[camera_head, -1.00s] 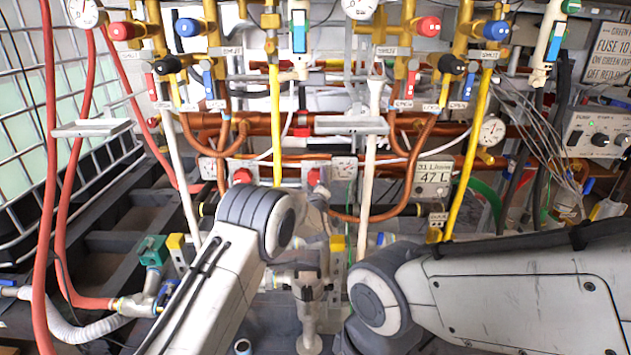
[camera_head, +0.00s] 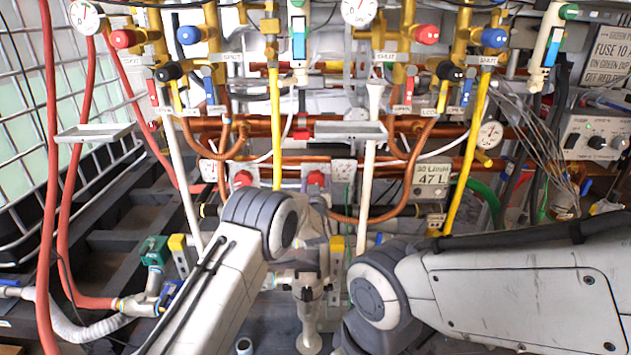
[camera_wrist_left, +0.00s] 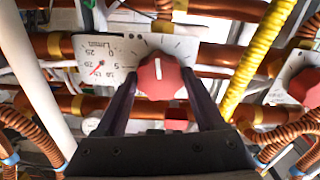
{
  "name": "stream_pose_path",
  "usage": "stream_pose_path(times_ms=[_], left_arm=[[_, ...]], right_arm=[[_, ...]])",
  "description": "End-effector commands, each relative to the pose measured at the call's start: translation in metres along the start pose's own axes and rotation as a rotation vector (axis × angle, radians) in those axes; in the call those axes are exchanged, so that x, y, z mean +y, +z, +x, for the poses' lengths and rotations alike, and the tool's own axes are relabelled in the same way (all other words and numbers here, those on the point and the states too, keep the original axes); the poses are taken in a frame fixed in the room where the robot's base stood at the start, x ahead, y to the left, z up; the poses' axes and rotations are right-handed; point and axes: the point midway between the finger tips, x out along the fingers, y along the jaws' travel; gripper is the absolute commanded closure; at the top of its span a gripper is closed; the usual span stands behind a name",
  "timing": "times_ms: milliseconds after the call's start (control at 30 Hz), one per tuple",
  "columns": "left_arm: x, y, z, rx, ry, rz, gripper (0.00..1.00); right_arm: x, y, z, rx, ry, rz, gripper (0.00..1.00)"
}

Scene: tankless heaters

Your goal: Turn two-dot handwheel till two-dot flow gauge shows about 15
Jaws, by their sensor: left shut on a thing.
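My left gripper (camera_wrist_left: 162,88) is shut on a red handwheel (camera_wrist_left: 162,76), with one dark finger on each side. A white mark on the wheel's face stands upright in the left wrist view. Left of the wheel is a white flow gauge (camera_wrist_left: 101,60) marked L/min; its needle is too small to read surely. In the head view two red handwheels, left (camera_head: 243,179) and right (camera_head: 316,178), have small gauges beside them, left (camera_head: 208,170) and right (camera_head: 343,172). My left gripper (camera_head: 316,200) seems to be at the right one.
A yellow hose (camera_head: 277,120) runs between the two handwheels. Copper pipes (camera_head: 290,160) cross behind them. A shelf (camera_head: 350,130) juts out above. My right arm fills the lower right, its gripper hidden. Red hoses (camera_head: 62,200) hang at the left.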

Motion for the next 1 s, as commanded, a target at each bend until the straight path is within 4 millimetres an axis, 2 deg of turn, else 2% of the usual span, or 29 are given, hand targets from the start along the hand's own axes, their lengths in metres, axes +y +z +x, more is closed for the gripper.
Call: stream_pose_path(times_ms=[300, 833, 867, 900, 933, 1000], left_arm=[[0.0000, 0.0010, -0.0004, -0.002, -0.001, 0.125, 0.85], [0.0001, 0.0018, -0.0005, -0.002, 0.000, 0.149, 0.85], [0.0001, 0.0018, -0.0005, -0.002, 0.000, 0.149, 0.26], [0.0001, 0.0018, -0.0005, -0.002, 0.000, 0.149, 0.10], [0.0001, 0.0018, -0.0005, -0.002, 0.000, 0.149, 0.00], [0.0002, 0.0015, -0.0004, -0.002, 0.000, 0.148, 0.00]], right_arm=[[-0.0004, -0.0003, -0.0046, 0.000, 0.000, 0.000, 0.17], [-0.0004, -0.0003, -0.0050, 0.000, 0.000, 0.000, 0.17], [-0.0004, -0.0003, -0.0050, 0.000, 0.000, 0.000, 0.17], [-0.0004, -0.0003, -0.0050, 0.000, 0.000, 0.000, 0.17], [-0.0004, -0.0003, -0.0050, 0.000, 0.000, 0.000, 0.17], [-0.0004, -0.0003, -0.0050, 0.000, 0.000, 0.000, 0.17]])
